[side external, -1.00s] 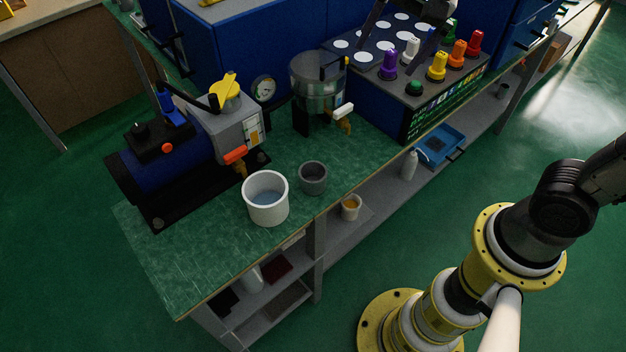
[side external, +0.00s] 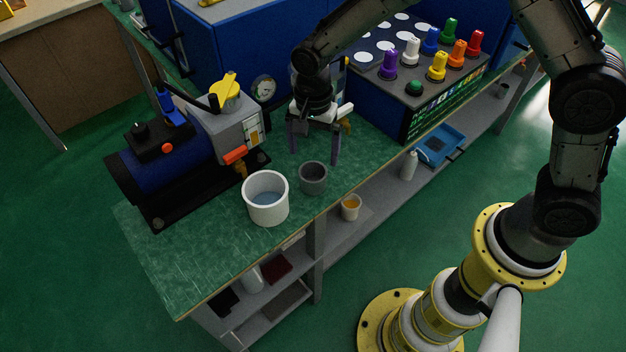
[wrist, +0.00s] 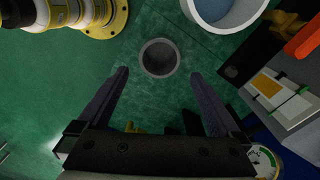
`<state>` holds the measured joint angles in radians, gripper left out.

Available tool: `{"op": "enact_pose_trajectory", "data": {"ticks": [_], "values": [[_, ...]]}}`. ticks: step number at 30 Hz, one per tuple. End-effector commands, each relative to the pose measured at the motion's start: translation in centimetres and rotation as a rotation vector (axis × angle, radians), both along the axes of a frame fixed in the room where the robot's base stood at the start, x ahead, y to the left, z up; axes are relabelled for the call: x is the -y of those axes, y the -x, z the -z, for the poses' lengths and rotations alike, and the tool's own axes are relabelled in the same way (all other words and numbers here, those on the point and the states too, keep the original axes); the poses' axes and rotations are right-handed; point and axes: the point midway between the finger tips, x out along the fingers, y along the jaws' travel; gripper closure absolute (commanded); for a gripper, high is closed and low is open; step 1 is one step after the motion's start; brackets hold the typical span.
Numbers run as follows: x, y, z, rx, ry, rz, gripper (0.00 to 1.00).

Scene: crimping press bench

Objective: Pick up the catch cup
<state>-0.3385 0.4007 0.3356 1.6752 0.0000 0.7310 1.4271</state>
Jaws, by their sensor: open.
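The small dark grey cup (side external: 313,186), which I take as the catch cup, stands upright and open-topped on the green bench top. A larger white tub (side external: 266,213) stands close at its left. My gripper (side external: 314,157) points down just behind the grey cup, its fingers open and empty. In the wrist view the cup (wrist: 159,58) lies just ahead of the fingertips (wrist: 160,74), centred between them. The fingers do not appear to touch it. The white tub (wrist: 234,28) shows there at the upper right.
A blue machine (side external: 175,148) with an orange-tipped spout stands left of the cup. A blue panel with coloured knobs (side external: 437,68) stands at the back right. The bench edge (side external: 290,234) runs close in front; bare bench lies at the front left.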

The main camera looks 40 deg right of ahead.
Motion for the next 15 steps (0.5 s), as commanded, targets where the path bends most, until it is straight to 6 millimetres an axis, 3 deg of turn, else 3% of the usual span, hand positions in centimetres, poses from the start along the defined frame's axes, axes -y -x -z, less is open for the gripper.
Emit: {"op": "enact_pose_trajectory", "data": {"ticks": [3,11,15], "values": [[0.0,0.1,1.6,-0.002,0.001,0.000,0.00],[-0.1,0.2,3.5,-0.003,0.001,-0.001,0.00],[-0.4,0.4,5.6,-0.003,0.001,-0.001,0.00]]}}
